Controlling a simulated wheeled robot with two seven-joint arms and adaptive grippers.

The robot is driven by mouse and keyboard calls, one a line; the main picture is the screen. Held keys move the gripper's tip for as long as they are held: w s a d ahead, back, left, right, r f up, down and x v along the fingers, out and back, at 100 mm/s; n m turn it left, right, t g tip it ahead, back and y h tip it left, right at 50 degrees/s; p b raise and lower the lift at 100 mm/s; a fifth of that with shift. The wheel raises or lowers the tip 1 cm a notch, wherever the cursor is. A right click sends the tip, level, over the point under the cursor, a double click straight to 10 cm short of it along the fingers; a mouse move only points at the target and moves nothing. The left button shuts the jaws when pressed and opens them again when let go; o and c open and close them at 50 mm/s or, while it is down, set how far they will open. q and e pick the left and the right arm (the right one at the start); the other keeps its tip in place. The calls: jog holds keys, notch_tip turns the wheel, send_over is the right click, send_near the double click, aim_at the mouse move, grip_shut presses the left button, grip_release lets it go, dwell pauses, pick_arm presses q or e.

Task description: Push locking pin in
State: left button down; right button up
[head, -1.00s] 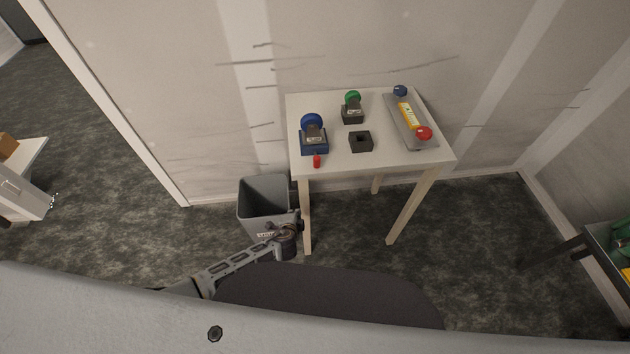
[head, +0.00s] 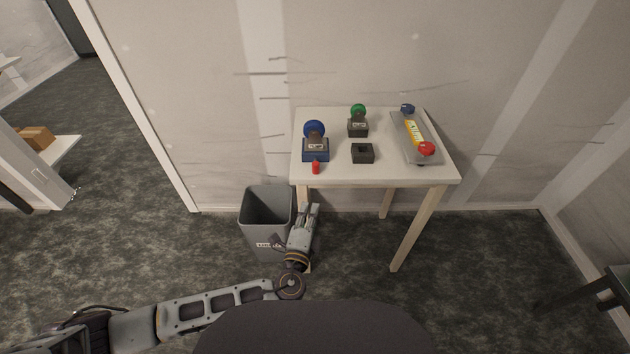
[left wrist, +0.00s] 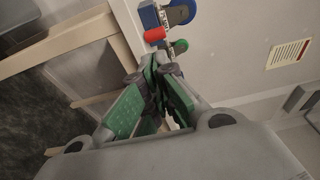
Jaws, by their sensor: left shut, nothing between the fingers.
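A blue device with a round blue knob (head: 315,148) stands at the front left of the small table. A short red pin (head: 316,168) shows at its front side, by the table's front edge. In the left wrist view the red pin (left wrist: 155,35) and the blue device (left wrist: 150,16) are at the top, just beyond my fingertips. My left gripper (head: 314,210) is below the table's front edge, pointing up toward it. Its green-padded fingers (left wrist: 160,62) are shut and empty, apart from the pin. How deep the pin sits I cannot tell. My right gripper is out of view.
The pale table (head: 335,178) also holds a green-knobbed block (head: 358,126), a dark square holder (head: 362,153) and a grey tray (head: 405,135) with blue and red knobs. A grey bin (head: 266,205) stands left of the table, close to my left arm.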

pick_arm(q)
jog(key=p, duration=0.1)
send_near(316, 164)
jog(key=shift+w+d+f, duration=0.85)
jog(key=shift+w+d, duration=0.05)
jog(key=shift+w, duration=0.2)
jog(key=shift+w+d+p, duration=0.1)
jog(key=shift+w+p, duration=0.2)
jog(key=shift+w, duration=0.4)
jog(key=shift+w+d, duration=0.15)
jog(key=shift+w, duration=0.45)
jog(key=shift+w+f, duration=0.1)
jog(key=shift+w, duration=0.4)
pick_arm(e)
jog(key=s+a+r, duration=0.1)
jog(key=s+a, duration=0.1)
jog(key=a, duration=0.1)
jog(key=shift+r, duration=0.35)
pick_arm(q)
jog(key=shift+d, duration=0.1)
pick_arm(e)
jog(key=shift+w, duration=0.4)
